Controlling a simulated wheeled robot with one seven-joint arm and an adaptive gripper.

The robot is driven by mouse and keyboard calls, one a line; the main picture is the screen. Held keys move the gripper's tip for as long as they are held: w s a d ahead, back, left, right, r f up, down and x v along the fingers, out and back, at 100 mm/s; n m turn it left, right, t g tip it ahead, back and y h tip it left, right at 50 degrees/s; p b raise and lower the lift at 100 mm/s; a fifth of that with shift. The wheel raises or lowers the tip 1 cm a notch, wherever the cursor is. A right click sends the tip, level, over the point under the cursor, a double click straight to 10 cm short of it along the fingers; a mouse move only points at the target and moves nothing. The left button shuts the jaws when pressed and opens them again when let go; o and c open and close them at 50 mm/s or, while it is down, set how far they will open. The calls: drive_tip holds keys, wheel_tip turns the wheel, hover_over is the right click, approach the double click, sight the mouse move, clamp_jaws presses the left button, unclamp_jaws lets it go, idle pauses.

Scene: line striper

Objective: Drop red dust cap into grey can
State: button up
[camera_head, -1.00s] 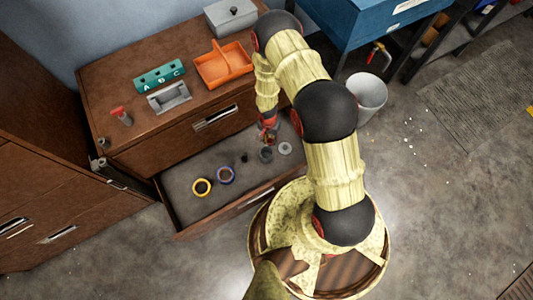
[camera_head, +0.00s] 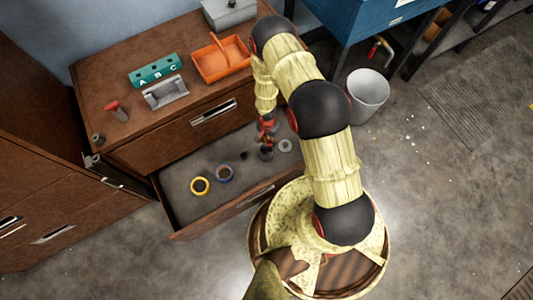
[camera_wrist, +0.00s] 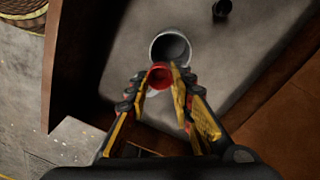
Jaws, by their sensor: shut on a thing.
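The red dust cap (camera_wrist: 160,76) is held between the fingertips of my gripper (camera_wrist: 160,80) in the wrist view. The grey can (camera_wrist: 170,46) is an open, round, empty-looking container standing in the open drawer. The cap overlaps the near side of the can's rim in the wrist view; whether it touches the can cannot be told. In the head view my gripper (camera_head: 266,138) is just above the grey can (camera_head: 266,154) and hides part of it. The cap is not clear in the head view.
The open drawer (camera_head: 195,212) also holds a yellow ring (camera_head: 200,186), a purple ring (camera_head: 224,174), a small black piece (camera_head: 244,156) and a pale disc (camera_head: 285,146). An orange tray (camera_head: 222,62) stands on the cabinet above. A pale bin (camera_head: 367,97) stands on the floor.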

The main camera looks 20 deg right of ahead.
drive_tip(key=o, duration=0.8)
drive_tip(key=shift+r, duration=0.1)
drive_tip(key=r, duration=1.1)
drive_tip(key=shift+w+a+r, duration=0.35)
drive_tip(key=shift+r, duration=0.05)
